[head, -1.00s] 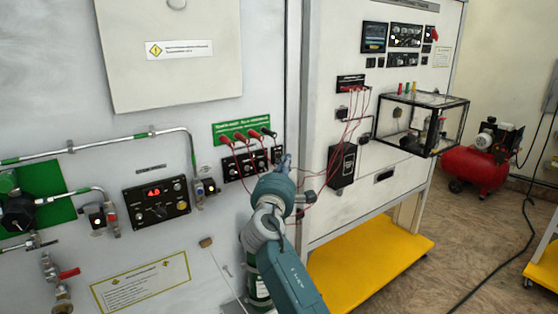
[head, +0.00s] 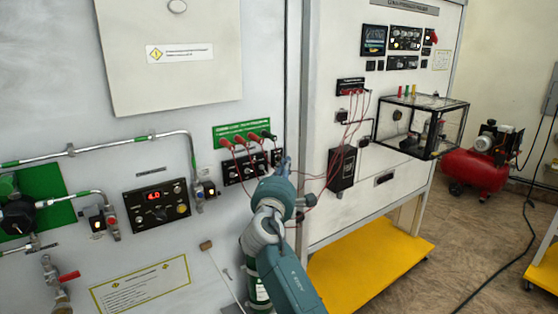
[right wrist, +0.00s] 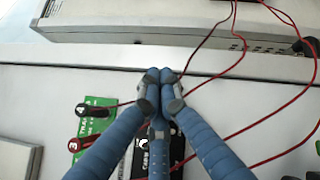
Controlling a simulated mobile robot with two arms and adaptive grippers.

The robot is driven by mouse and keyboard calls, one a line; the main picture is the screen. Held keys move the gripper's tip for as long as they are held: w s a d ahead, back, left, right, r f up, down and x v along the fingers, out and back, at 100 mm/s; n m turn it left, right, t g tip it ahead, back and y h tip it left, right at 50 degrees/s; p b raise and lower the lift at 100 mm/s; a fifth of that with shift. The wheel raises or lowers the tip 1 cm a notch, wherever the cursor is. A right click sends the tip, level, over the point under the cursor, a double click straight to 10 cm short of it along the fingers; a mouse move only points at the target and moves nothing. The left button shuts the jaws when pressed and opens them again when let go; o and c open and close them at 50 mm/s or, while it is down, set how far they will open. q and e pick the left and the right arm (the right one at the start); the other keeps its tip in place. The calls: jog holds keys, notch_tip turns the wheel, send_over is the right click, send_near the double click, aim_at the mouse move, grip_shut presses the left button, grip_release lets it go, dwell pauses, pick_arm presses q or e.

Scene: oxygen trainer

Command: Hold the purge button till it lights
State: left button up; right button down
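A black panel with small buttons (head: 240,169) is on the grey wall below the red and black plugs, and its right end is close to my right gripper (head: 284,163). My right gripper is shut, its blue fingers together and empty at the tips in the right wrist view (right wrist: 160,76). The fingers and arm cover part of the black panel (right wrist: 178,148) there. I cannot tell which button is the purge button, whether the fingers touch it, or whether it is lit. My left gripper is not in view.
Red leads (head: 322,180) hang close to my right gripper, running to the right cabinet (head: 330,130). A control box with a red display (head: 157,203) is to the left. A green cylinder (head: 259,283) stands below, partly behind my arm. Pipes and valves are at the left.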

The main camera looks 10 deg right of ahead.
jog(key=shift+w, duration=0.15)
jog(key=shift+w+a+b, duration=0.15)
jog(key=shift+w+b, duration=0.1)
jog(key=shift+b, duration=0.05)
jog(key=shift+w+a+b, duration=0.1)
jog(key=shift+w+b, duration=0.2)
dwell(0.8)
jog(key=shift+r, duration=0.1)
dwell(1.0)
jog(key=shift+s+p, duration=0.35)
jog(key=shift+p, duration=0.2)
jog(key=shift+s+d, duration=0.25)
jog(key=shift+s, duration=0.15)
